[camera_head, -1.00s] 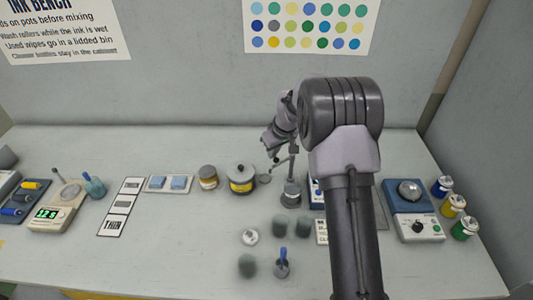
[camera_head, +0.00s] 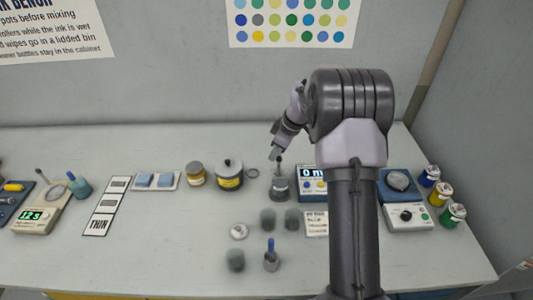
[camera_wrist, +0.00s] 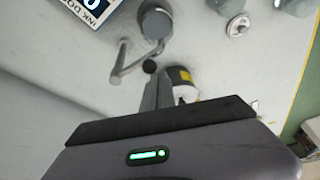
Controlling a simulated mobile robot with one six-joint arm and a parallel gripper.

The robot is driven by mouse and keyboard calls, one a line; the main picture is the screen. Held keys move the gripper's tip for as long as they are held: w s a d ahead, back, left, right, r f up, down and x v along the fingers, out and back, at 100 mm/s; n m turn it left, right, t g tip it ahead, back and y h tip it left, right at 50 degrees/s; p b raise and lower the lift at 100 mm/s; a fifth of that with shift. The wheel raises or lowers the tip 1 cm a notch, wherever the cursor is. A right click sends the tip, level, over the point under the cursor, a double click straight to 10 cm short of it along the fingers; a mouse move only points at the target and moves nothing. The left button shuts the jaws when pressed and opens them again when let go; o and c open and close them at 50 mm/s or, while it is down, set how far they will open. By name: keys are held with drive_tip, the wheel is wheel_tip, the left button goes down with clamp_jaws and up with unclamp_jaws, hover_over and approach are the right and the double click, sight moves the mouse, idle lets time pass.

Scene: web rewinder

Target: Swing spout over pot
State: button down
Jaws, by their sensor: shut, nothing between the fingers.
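The spout is a bent grey metal tube (camera_wrist: 136,62) on a round grey post base (camera_wrist: 156,22) in the wrist view. A black knob (camera_wrist: 150,66) shows beside the tube. In the head view the post (camera_head: 280,186) stands on the bench, and the tube is hard to make out. A dark lidded pot with a yellow label (camera_head: 229,175) stands left of the post. A yellow-labelled pot (camera_wrist: 179,75) shows partly behind my fingers in the wrist view. My gripper (camera_head: 274,155) is shut and empty, close to the knob; contact cannot be told.
A blue display unit (camera_head: 313,172) stands right of the post. Grey-green cups (camera_head: 268,219) and a blue-handled tool in a cup (camera_head: 271,258) stand in front.

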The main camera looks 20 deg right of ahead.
drive_tip(key=shift+s+d, duration=0.2)
drive_tip(key=shift+d, duration=0.2)
idle(0.4)
wheel_tip(320, 180, up, 10)
drive_tip(key=p, duration=0.3)
drive_tip(key=shift+a, duration=0.3)
drive_tip(key=shift+r, duration=0.1)
